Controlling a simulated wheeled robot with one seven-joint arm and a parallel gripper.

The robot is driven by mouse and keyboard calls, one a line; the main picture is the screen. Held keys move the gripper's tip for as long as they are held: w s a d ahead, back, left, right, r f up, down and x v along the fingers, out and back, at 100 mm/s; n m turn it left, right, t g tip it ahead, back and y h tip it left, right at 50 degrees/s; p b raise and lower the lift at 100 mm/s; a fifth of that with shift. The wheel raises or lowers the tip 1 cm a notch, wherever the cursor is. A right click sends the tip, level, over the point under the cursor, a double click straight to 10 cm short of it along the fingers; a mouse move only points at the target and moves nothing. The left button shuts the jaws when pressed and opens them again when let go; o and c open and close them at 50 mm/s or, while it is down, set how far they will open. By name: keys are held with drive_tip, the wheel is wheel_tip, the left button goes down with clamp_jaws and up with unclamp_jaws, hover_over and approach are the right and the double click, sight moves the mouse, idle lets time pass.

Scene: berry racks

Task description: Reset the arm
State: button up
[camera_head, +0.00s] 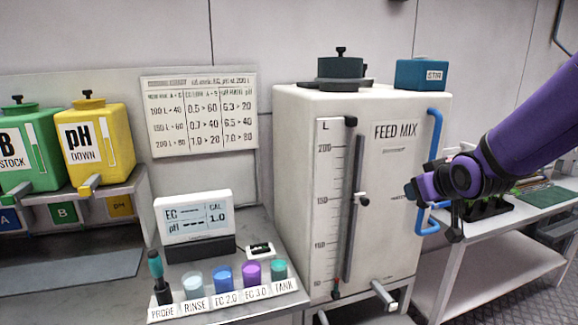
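My arm, in purple and black, reaches in from the right edge of the head view. My gripper (452,225) hangs at its end, in front of the right side of the white FEED MIX tank (395,170) and near its blue pipe. The fingers are small, dark and partly hidden by the wrist, so I cannot tell whether they are open or shut. I see no held object clearly.
An EC/pH meter (194,216) stands behind a probe (158,277) and several coloured cups (223,281). Yellow pH DOWN (97,140) and green B STOCK (27,150) containers sit at left. A white side table (510,230) stands right. A blue STIR box (421,75) tops the tank.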

drive_tip(key=s+r+m+g, duration=0.1)
drive_tip(key=s+r+g, duration=0.2)
drive_tip(key=s, duration=1.1)
drive_tip(key=s+r+m+g, duration=0.2)
drive_tip(key=s+r+g, duration=0.1)
drive_tip(key=s, duration=1.1)
drive_tip(key=shift+d+r+h, duration=0.3)
drive_tip(key=shift+r, duration=0.3)
drive_tip(key=shift+w, duration=0.1)
idle(0.3)
